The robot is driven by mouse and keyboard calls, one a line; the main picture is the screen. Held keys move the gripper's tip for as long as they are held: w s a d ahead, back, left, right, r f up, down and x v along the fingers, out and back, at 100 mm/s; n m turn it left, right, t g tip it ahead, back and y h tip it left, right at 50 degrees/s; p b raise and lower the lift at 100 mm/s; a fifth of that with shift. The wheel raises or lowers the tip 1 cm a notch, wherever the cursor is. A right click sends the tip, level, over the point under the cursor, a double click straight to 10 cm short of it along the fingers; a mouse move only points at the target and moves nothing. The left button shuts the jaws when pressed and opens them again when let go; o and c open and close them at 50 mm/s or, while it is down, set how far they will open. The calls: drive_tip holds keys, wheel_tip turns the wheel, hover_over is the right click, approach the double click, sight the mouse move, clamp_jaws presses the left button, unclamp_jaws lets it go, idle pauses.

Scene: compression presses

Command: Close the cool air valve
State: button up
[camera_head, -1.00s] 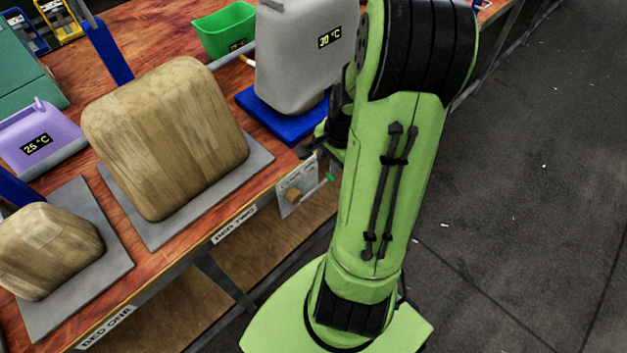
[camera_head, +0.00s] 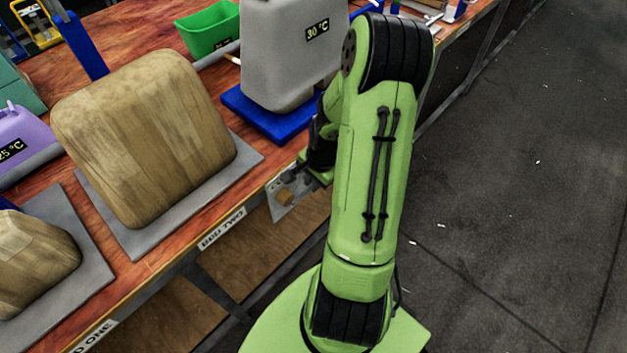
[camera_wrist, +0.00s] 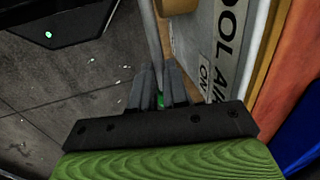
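The cool air valve is on a grey panel (camera_head: 290,205) below the table's front edge, with a brown knob-like hub (camera_head: 285,196). In the wrist view its label (camera_wrist: 232,30) and a nearby "ON" marking (camera_wrist: 203,78) show in part. A thin grey lever (camera_wrist: 150,45) runs down beside the hub (camera_wrist: 178,5). My gripper (camera_wrist: 160,85) has its dark fingers close together on both sides of the lever, and its green tip (camera_wrist: 160,101) shows between them. The fingers appear shut on it. In the head view my wrist hides the lever.
A grey container marked 30 °C (camera_head: 285,65) stands on a blue plate (camera_head: 245,107) above the valve. Large and small wooden blocks (camera_head: 150,135) rest on grey plates to the left. The table edge is close to my wrist. Open dark floor (camera_head: 530,200) lies right.

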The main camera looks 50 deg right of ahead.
clamp_jaws()
idle(1.0)
